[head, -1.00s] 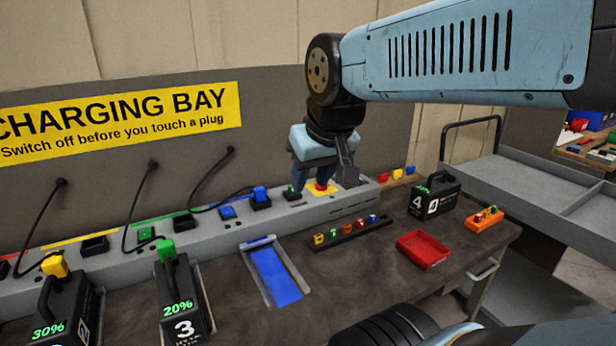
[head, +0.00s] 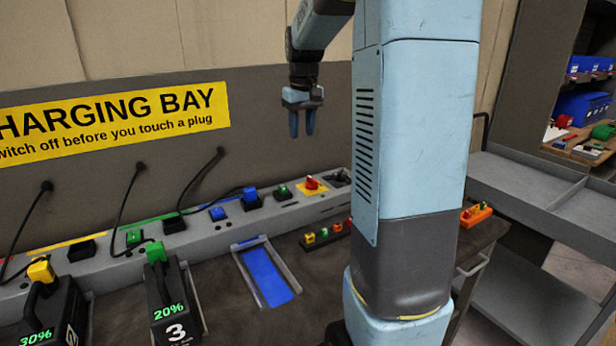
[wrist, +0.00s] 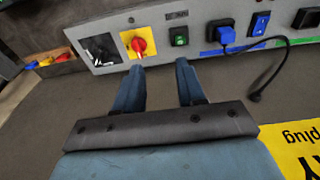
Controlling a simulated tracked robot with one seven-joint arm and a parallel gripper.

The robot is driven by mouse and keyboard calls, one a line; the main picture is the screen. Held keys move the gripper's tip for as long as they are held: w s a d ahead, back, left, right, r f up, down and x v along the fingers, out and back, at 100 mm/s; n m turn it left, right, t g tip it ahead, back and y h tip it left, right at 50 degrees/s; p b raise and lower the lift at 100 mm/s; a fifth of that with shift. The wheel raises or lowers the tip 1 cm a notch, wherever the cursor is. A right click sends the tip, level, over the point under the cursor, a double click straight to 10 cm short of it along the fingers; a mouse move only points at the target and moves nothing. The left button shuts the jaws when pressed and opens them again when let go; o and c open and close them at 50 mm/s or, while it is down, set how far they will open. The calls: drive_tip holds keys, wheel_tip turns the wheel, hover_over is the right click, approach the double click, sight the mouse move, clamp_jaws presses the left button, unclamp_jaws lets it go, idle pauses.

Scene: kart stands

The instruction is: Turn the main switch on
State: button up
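The main switch, a red rotary knob (head: 312,183) on a yellow plate, sits near the right end of the long grey charging strip. In the wrist view the red knob (wrist: 139,44) lies just beyond my left-hand finger; I cannot read its on or off mark. My gripper (head: 302,134) is well above the strip in the head view, fingers pointing down, apart from the switch. In the wrist view my gripper's (wrist: 160,66) two blue fingers are apart with nothing between them. A small green button (wrist: 179,38) sits beside the yellow plate.
Blue plug (head: 250,194), green plug (head: 154,252) and yellow plug (head: 41,271) have black cables near the strip. A blue-floored empty bay (head: 265,275) is in front. Battery 3 (head: 176,300) stands left of it. My arm hides part of the bench's right side.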

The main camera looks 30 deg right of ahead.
drive_tip(key=g, duration=0.1)
hover_over(312, 179)
wheel_tip(312, 179, down, 6)
wheel_tip(312, 179, down, 14)
drive_tip(key=shift+w+r, duration=0.1)
drive_tip(key=shift+r, duration=0.15)
drive_tip(key=shift+c, duration=0.3)
clamp_jaws()
